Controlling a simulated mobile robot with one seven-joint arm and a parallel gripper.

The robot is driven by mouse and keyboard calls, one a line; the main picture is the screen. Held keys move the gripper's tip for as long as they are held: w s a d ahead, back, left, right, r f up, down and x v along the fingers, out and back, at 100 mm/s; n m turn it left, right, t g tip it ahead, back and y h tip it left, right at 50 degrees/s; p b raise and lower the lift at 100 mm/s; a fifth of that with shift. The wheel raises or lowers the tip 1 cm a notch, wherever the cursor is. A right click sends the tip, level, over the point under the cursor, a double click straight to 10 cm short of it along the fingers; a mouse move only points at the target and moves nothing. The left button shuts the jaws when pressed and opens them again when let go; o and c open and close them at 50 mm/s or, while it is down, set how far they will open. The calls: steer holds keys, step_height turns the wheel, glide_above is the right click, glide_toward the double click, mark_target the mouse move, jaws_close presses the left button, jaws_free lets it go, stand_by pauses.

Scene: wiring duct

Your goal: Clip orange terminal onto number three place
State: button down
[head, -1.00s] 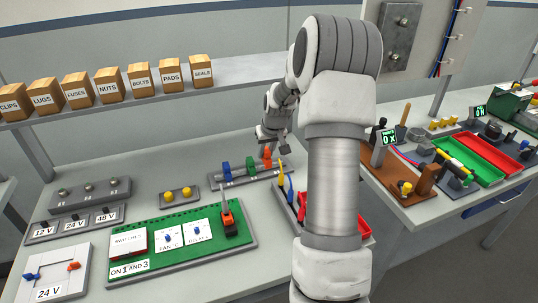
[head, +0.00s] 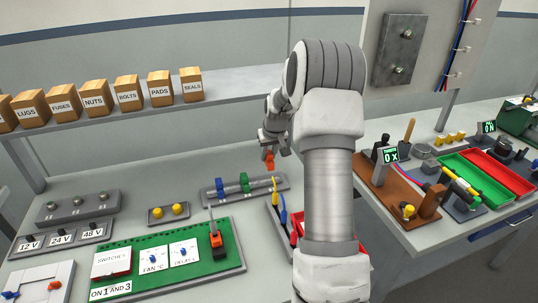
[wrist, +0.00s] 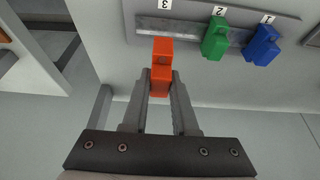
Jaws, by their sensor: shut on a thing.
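The orange terminal (wrist: 161,68) is between the fingers of my gripper (wrist: 160,90), which is shut on it. In the head view the orange terminal (head: 269,159) hangs from my gripper (head: 272,150), above the rail's right part. In the wrist view it overlaps the near edge of the grey rail plate (wrist: 137,32), below the number 3 label (wrist: 165,4); it appears apart from the metal rail strip (wrist: 185,29). The green terminal (wrist: 215,38) sits at number 2 and the blue terminal (wrist: 262,46) at number 1. The number 3 place holds no terminal.
Yellow and blue-handled tools (head: 280,208) stand right of the rail's near side. A green board (head: 226,262) with an orange-and-black device (head: 215,238) lies in front. A block with two yellow knobs (head: 167,213) stands left of the rail.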

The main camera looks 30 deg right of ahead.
steer(key=shift+f, duration=0.1)
steer(key=shift+f+b, duration=2.15)
steer(key=shift+f, duration=0.65)
steer(key=shift+f+b, duration=0.95)
steer(key=c, duration=0.6)
jaws_free()
steer(key=p+v, duration=0.1)
steer(key=v, duration=1.6)
steer(key=shift+r, duration=0.2)
steer(key=shift+s, duration=0.1)
